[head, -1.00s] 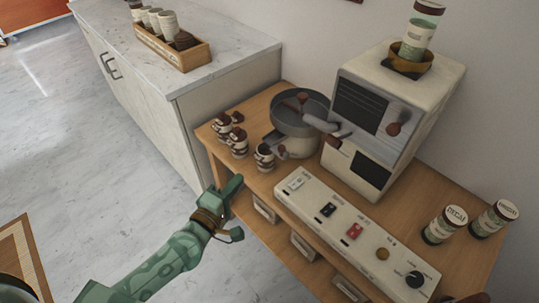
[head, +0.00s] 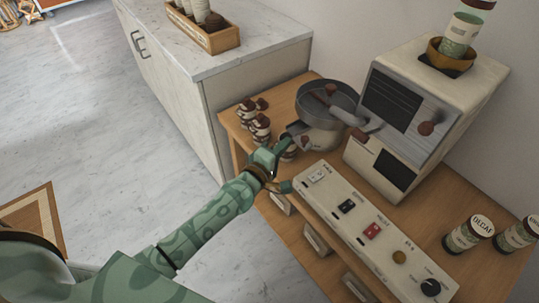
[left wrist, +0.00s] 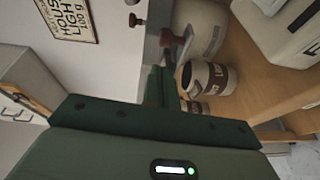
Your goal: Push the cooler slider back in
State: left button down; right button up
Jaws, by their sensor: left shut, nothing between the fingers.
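The cooler (head: 313,133) is a round grey pan with a pale body on the wooden cart, left of the cream roaster (head: 440,90). A small metal piece with a brown knob, which looks like the slider, shows in the left wrist view (left wrist: 182,45), just beyond my fingers; in the head view it is mostly hidden near my fingertips. My left gripper (head: 287,143) is shut and empty, at the cooler's front left, beside a cup. It also shows in the left wrist view (left wrist: 165,85). Whether it touches the slider I cannot tell. My right gripper is out of view.
Several small cups (head: 260,125) stand left of the cooler; one (left wrist: 208,77) is close to my fingers. The control panel (head: 370,225) lies along the front edge. Jars (head: 462,240) stand at right. A marble-topped cabinet (head: 265,50) stands behind left.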

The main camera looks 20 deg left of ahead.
aim_at(304, 139)
pick_arm(q)
jog(key=shift+w+d, duration=0.3)
jog(key=shift+d, duration=0.2)
jog(key=shift+w+d, duration=0.3)
jog(key=shift+d, duration=0.2)
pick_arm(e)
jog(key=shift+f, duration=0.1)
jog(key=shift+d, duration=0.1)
pick_arm(q)
jog(key=w, duration=0.1)
jog(key=w+d, duration=0.1)
jog(key=w, duration=0.1)
jog(key=w+d, duration=0.1)
jog(key=shift+w+d+b, duration=0.15)
jog(key=shift+d+b, duration=0.1)
jog(key=shift+b, duration=0.1)
jog(key=shift+r, duration=0.1)
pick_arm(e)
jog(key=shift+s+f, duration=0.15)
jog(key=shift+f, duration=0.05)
